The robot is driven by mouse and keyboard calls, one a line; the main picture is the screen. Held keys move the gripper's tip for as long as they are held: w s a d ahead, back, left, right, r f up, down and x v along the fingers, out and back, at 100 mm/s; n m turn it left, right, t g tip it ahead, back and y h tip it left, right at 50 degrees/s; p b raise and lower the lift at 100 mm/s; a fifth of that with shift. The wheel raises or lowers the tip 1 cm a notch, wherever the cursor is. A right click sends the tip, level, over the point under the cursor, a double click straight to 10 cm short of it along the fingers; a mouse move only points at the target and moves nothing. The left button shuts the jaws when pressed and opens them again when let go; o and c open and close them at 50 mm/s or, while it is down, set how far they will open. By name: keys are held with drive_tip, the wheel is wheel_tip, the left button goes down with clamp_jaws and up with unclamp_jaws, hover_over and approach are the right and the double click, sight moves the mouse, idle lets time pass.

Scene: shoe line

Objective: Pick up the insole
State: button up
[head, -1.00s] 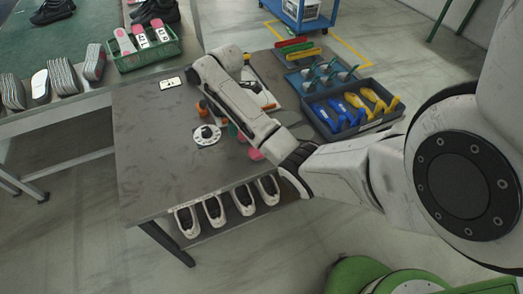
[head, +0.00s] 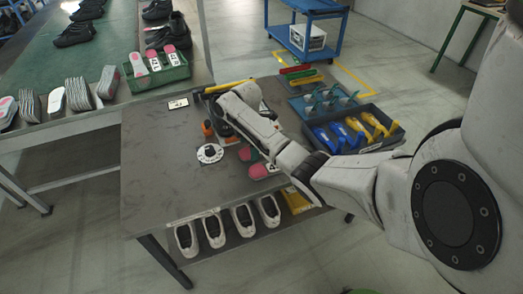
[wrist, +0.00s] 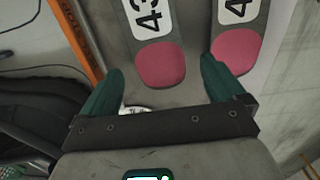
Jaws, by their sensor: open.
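Two grey insoles with pink heel pads and white number labels lie side by side on the grey table (head: 165,190). In the wrist view the left insole (wrist: 160,65), labelled 43, shows between my open fingers, and the right insole (wrist: 237,50) lies beyond the right fingertip. My gripper (wrist: 163,78) has dark green fingers, is open and empty, and points along the insoles; its height above them is unclear.
A green crate (head: 150,85) with more insoles stands on the bench at the upper left, near insole stacks. A dark tray (head: 365,128) of blue and yellow tools stands right of my arm. White shoes (head: 242,219) sit on the shelf below.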

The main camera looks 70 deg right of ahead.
drive_tip(key=shift+f, duration=1.3)
drive_tip(key=shift+c, duration=0.4)
drive_tip(key=c, duration=1)
